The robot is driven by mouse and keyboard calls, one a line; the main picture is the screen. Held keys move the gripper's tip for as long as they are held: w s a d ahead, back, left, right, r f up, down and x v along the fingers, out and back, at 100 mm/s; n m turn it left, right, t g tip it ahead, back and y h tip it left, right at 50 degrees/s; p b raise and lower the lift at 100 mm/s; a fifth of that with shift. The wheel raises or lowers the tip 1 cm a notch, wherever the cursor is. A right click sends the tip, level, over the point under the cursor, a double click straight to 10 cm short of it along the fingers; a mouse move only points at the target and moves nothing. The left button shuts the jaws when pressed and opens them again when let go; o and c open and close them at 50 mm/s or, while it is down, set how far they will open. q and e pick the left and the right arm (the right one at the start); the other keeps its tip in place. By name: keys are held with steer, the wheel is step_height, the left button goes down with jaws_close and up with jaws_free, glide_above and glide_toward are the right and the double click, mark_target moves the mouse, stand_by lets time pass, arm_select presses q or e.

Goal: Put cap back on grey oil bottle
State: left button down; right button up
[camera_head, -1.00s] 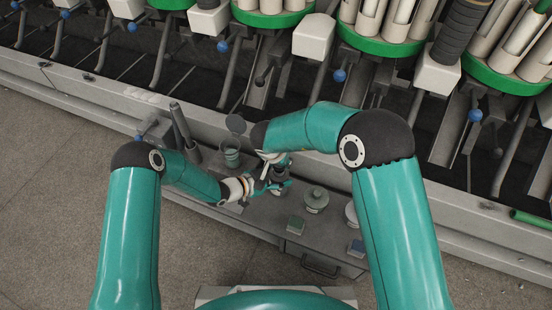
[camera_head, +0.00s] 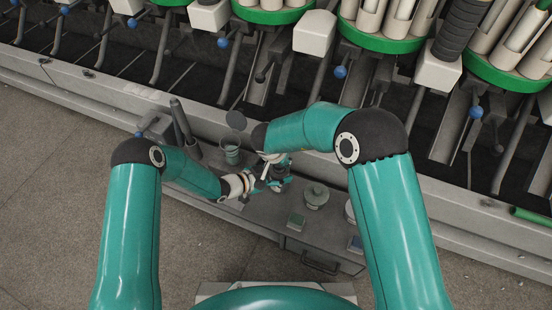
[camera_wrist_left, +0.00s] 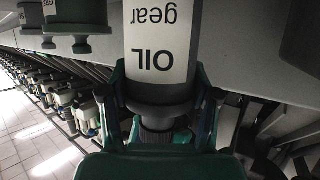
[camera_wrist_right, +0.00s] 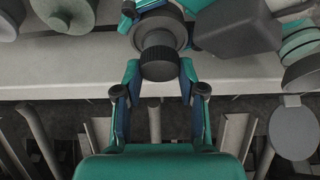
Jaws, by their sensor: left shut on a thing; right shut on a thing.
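The grey oil bottle (camera_wrist_left: 162,45) fills the upper middle of the left wrist view, its white "OIL gear" label upside down in that picture. My left gripper (camera_wrist_left: 160,98) is shut around the bottle. The bottle is small and partly hidden between the grippers in the head view (camera_head: 281,184). The dark ridged cap (camera_wrist_right: 159,64) lies between the fingertips of my right gripper (camera_wrist_right: 159,76), which is shut on it. The cap lines up with the bottle beyond it. I cannot tell whether cap and neck touch. In the head view, my left gripper (camera_head: 262,183) is beside the bottle.
Dark upright cylinders (camera_head: 182,122) stand behind my left arm. The winder runs along the back.

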steer(key=shift+f, duration=0.6)
steer(key=m, duration=0.2)
steer(key=m+h, duration=0.1)
steer(key=m, duration=0.1)
steer(key=shift+w+a+g+h, duration=0.1)
steer(key=shift+w+g+h, duration=0.1)
steer(key=shift+g+h, duration=0.1)
steer(key=m, duration=0.3)
steer(key=shift+g+h, duration=0.3)
steer(key=shift+g, duration=0.1)
steer(key=m, duration=0.2)
steer(key=m+g, duration=0.1)
steer(key=m, duration=0.1)
steer(key=shift+a+f+g+h, duration=0.1)
steer(key=shift+g+h, duration=0.2)
steer(key=m+g, duration=0.2)
steer(key=m, duration=0.3)
steer(key=o, duration=0.7)
